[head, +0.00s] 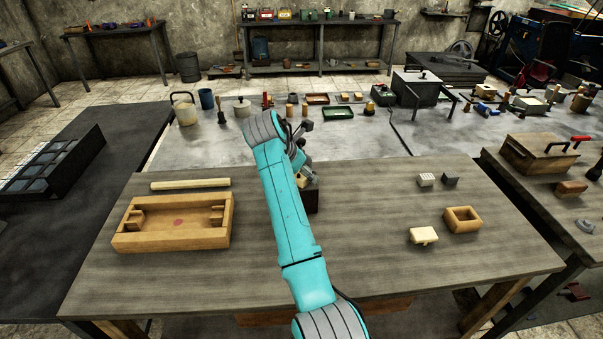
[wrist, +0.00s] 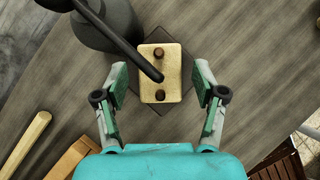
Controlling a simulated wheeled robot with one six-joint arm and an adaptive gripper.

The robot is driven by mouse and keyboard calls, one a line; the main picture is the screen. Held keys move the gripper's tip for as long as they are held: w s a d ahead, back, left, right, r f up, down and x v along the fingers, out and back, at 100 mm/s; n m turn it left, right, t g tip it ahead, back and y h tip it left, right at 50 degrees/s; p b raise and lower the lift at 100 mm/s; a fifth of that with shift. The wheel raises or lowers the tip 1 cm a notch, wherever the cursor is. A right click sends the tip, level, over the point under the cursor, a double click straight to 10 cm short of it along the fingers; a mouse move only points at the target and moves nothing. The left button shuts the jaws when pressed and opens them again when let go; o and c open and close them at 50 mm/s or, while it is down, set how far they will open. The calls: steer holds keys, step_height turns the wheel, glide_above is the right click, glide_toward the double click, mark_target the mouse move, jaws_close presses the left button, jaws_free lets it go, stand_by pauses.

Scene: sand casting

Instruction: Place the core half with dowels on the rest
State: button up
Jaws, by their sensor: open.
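In the wrist view, a cream block with two dark round dowels (wrist: 172,85), which looks like the core half, sits over a dark square rest (wrist: 138,102). The rest's corners stick out around the block. My gripper (wrist: 160,88) is open, with one finger on each side of the block and a gap to both. In the head view, the dark rest (head: 312,199) stands mid-table, partly behind my arm. A little of the cream block shows above it. My gripper is mostly hidden there.
A dark rod with a rounded grey body (wrist: 108,25) crosses the wrist view over the block. A wooden frame (head: 175,239) and a pale bar (head: 190,184) lie left. A small cream block (head: 424,235), a wooden box (head: 463,219) and two small blocks lie right.

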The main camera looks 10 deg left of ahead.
steer(key=v, duration=1.2)
steer(key=shift+r, duration=0.1)
